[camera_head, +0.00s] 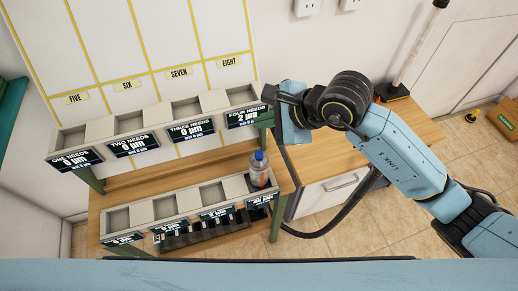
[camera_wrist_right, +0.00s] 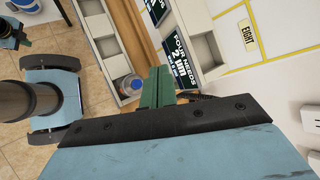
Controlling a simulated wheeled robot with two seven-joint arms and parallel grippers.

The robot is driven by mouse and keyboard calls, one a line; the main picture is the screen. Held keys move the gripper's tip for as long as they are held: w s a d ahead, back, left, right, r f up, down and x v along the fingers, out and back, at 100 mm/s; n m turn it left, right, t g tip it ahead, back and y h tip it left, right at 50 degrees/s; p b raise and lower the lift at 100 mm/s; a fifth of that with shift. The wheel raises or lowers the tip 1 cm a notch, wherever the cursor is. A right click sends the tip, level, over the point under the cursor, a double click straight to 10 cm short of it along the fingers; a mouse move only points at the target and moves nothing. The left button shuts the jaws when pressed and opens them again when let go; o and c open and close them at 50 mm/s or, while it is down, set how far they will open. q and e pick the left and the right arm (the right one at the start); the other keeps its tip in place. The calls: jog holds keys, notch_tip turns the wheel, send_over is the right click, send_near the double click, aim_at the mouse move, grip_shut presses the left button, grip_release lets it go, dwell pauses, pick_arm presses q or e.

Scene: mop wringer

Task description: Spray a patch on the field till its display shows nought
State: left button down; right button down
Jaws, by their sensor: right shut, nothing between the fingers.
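My right gripper (camera_head: 263,119) is shut and empty, its green fingers by the right end of the upper row. The fingers (camera_wrist_right: 157,88) also show in the right wrist view, close beside the display reading FOUR NEEDS 2 µm (camera_wrist_right: 176,62). In the head view this display (camera_head: 245,118) is just left of the fingers. Other upper displays are labelled ONE (camera_head: 76,161), TWO (camera_head: 132,144) and THREE (camera_head: 192,131). A clear bottle with a blue cap (camera_head: 258,170) stands upright in the right tray of the lower row. My left gripper is out of view.
Wall panels (camera_head: 150,40) marked FIVE to EIGHT rise behind the rack. Several shallow trays in both rows look empty. A dark slotted holder (camera_head: 195,239) sits under the lower row. A wooden-topped cabinet (camera_head: 330,160) stands at right, with a pole (camera_head: 420,45) upright on it.

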aim_at(259, 154)
jog(key=shift+f, duration=0.1)
notch_tip(259, 154, down, 8)
jog(key=b, duration=0.5)
jog(key=shift+f+b, duration=0.1)
jog(key=shift+b, duration=0.25)
jog(key=shift+f, duration=0.25)
dwell(1.6)
jog(key=shift+f+b, duration=0.45)
jog(key=shift+b, duration=0.25)
jog(key=shift+f+b, duration=0.5)
jog(key=shift+r, duration=0.15)
dwell(0.6)
jog(key=shift+r+p, duration=0.55)
jog(key=shift+r, duration=0.25)
